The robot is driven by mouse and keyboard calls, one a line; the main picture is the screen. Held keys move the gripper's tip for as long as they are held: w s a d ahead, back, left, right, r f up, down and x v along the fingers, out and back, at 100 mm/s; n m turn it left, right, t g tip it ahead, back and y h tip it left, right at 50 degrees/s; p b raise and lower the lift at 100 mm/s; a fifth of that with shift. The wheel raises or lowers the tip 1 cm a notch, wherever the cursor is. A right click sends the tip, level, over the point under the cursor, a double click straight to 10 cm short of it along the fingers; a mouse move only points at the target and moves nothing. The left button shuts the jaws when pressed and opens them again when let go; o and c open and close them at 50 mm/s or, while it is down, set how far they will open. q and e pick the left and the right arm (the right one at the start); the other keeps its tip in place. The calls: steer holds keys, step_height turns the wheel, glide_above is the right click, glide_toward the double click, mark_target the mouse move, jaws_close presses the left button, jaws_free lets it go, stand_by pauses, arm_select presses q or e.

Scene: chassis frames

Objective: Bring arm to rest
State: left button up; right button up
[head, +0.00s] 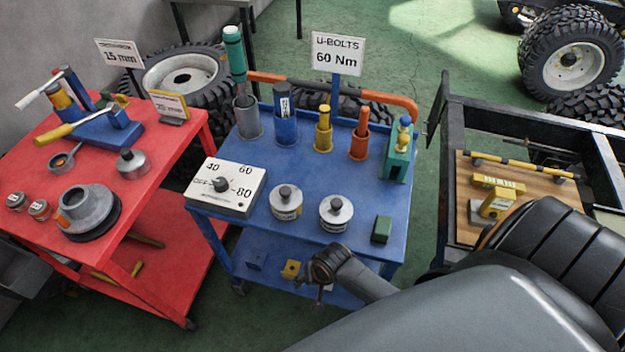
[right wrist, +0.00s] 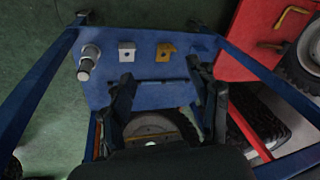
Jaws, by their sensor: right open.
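My right arm comes in from the lower right of the head view, and its gripper (head: 321,292) hangs at the front edge of the blue cart (head: 240,222). In the right wrist view the right gripper (right wrist: 163,88) has its two dark fingers apart, with nothing between them. Beyond the fingertips is the cart's blue lower shelf (right wrist: 165,92). In the head view the fingers are small and partly hidden by the wrist. My left gripper is not in view.
The cart top carries a dial box (head: 225,188), two round metal canisters (head: 286,203), a green block (head: 381,229) and several tool holders. A red cart (head: 140,190) stands at left. A black frame with a wooden board (head: 462,225) is at right. Green floor lies between.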

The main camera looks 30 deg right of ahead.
steer(key=s+d+f+n+g+h, duration=0.1)
steer(key=s+d+f+n, duration=0.15)
steer(key=s+f, duration=1)
steer(key=s+f+n, duration=0.2)
steer(key=s+f, duration=0.2)
steer(key=s, duration=0.3)
steer(key=s+f+n, duration=0.3)
steer(key=s+f, duration=0.1)
steer(key=s, duration=0.3)
steer(key=shift+s+d+f+g, duration=0.25)
steer(key=shift+s+d+g, duration=0.05)
steer(key=shift+s+g, duration=0.1)
